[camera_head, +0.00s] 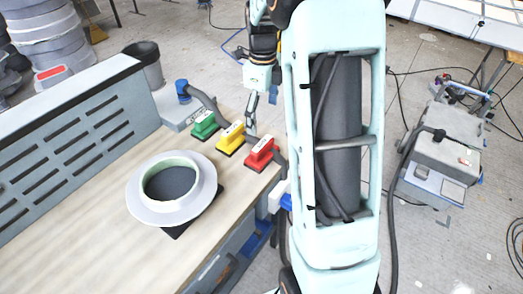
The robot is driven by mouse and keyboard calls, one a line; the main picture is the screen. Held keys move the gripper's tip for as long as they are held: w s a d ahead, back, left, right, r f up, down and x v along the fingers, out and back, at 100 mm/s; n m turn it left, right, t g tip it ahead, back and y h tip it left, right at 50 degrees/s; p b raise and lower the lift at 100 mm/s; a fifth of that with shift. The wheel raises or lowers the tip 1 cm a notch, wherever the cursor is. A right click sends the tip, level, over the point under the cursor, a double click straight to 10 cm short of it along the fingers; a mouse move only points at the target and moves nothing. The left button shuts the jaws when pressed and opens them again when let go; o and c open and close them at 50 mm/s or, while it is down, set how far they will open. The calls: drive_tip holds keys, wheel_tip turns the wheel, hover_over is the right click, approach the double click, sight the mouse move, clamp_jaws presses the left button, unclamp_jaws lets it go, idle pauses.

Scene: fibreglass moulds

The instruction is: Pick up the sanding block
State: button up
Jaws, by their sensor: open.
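Three coloured blocks with dark bases stand in a slanting row along the right side of the wooden bench: a green block (205,124), a yellow block (230,137) and a red block (260,154). They look like sanding blocks; I cannot tell which one is meant. My gripper (251,121) hangs close to the yellow block, on its right side, pointing down, with the red block nearer the camera. It is open, and nothing shows between its fingers. Its fingers are small in the picture, so I cannot tell whether they touch the yellow block.
The bench (95,200) also carries a round pale ring-shaped mould (205,180) on a dark mat. A grey hose-like part (205,98) and a blue-capped item (182,88) stand behind the green block. A slotted panel (70,140) borders the left. A grey machine (440,150) stands on the floor at right.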

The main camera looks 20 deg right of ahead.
sight(262, 143)
drive_tip(key=shift+s+d+f+m+g, duration=0.1)
drive_tip(key=shift+s+f+m+g, duration=0.2)
drive_tip(key=shift+f+m, duration=0.45)
drive_tip(key=shift+s+f+m, duration=0.1)
drive_tip(key=shift+f+m, duration=0.05)
drive_tip(key=shift+m, duration=0.1)
wheel_tip(262, 143, down, 5)
drive_tip(key=shift+r, duration=0.2)
drive_tip(key=shift+w+a+f+p, duration=0.15)
drive_tip(key=shift+f+p, duration=0.3)
drive_tip(key=shift+f, duration=0.95)
drive_tip(key=shift+w+a+f+p, duration=0.15)
drive_tip(key=shift+f+p, duration=0.25)
drive_tip(key=shift+f, duration=0.95)
drive_tip(key=shift+s, duration=0.1)
drive_tip(key=c, duration=1.4)
drive_tip(key=shift+r, duration=0.15)
